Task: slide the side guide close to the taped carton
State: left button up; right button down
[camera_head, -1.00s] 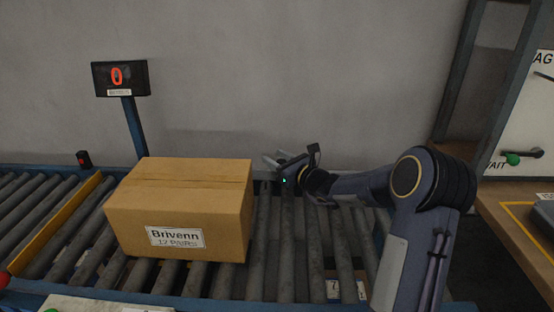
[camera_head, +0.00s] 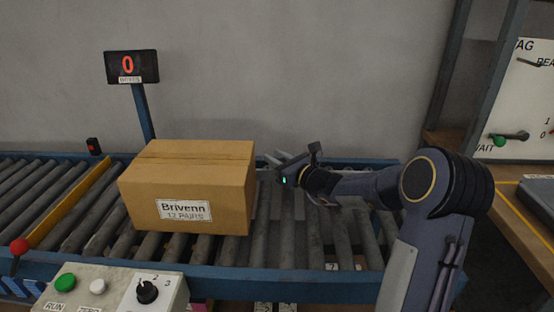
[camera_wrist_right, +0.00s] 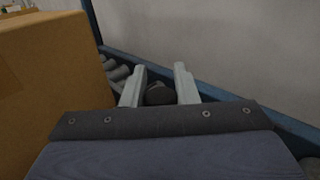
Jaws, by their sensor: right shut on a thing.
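The brown taped carton (camera_head: 186,192), labelled Brivenn, sits upright on the conveyor rollers; its side also fills the left of the right wrist view (camera_wrist_right: 50,75). My right gripper (camera_head: 276,161) is just right of the carton's far end, close to the far rail. In the wrist view my right gripper (camera_wrist_right: 158,88) is shut on a dark round knob (camera_wrist_right: 159,96) between its pale fingers. The side guide bar itself cannot be made out clearly, as the carton and gripper hide much of the far side. My left gripper is not in view.
A yellow bar (camera_head: 72,203) crosses the rollers left of the carton. A control box (camera_head: 115,290) with buttons and a dial stands at the front. A display (camera_head: 132,67) reading 0 rises behind. The rollers (camera_head: 310,235) right of the carton are bare.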

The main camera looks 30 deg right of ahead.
jog(key=shift+s, duration=0.15)
jog(key=c, duration=1.1)
grip_release()
jog(key=shift+c, duration=0.2)
jog(key=p+v, duration=0.1)
jog(key=v, duration=0.6)
jog(key=shift+s, duration=0.4)
